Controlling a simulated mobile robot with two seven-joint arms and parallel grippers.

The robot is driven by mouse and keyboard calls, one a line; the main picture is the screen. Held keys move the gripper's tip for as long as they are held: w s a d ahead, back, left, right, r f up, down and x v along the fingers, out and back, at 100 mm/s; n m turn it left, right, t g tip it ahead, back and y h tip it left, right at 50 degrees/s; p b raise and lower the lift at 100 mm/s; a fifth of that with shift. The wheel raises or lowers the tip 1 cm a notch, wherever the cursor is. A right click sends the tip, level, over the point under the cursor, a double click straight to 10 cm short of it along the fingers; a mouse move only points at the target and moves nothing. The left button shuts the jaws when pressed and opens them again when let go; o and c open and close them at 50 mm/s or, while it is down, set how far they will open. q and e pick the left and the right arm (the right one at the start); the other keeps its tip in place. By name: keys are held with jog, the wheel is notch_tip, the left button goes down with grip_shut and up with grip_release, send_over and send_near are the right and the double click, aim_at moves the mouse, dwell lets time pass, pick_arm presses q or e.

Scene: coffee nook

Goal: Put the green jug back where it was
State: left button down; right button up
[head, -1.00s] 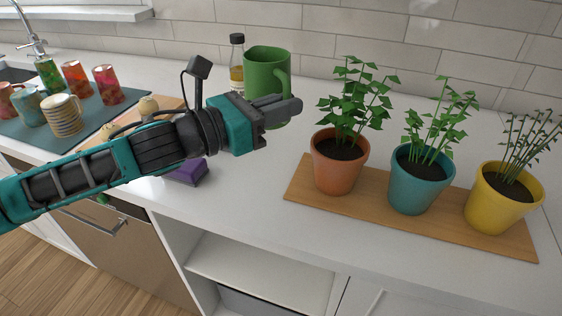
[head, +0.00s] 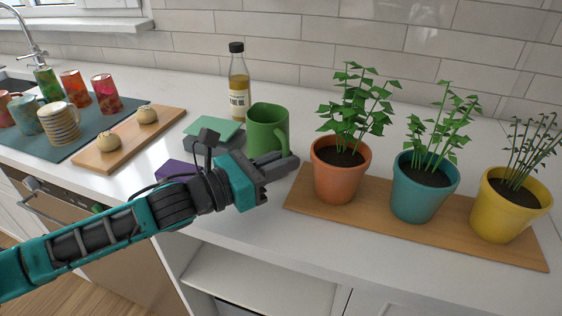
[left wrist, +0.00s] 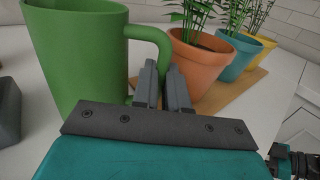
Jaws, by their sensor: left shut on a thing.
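The green jug (head: 268,128) is upright at the counter's middle, left of the terracotta pot. It also shows in the left wrist view (left wrist: 85,50), with its handle toward my fingers. My left gripper (head: 282,168) is at the jug's handle side, its fingers closed on the handle (left wrist: 150,36). The gripper hides the jug's lower part in the head view, so I cannot tell there whether the base touches the counter. My right gripper is not in view.
An oil bottle (head: 239,82) stands behind the jug. A green-topped box (head: 214,128) and a purple block (head: 174,170) lie left of it. Right is a board (head: 383,214) with terracotta (head: 341,182), teal (head: 420,200) and yellow (head: 503,218) plant pots. Cups and a wooden board (head: 128,146) are at left.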

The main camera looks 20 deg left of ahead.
pick_arm(q)
jog(key=shift+f, duration=0.2)
jog(key=c, duration=1.2)
grip_release()
jog(key=shift+o, duration=0.2)
jog(key=shift+r, duration=0.1)
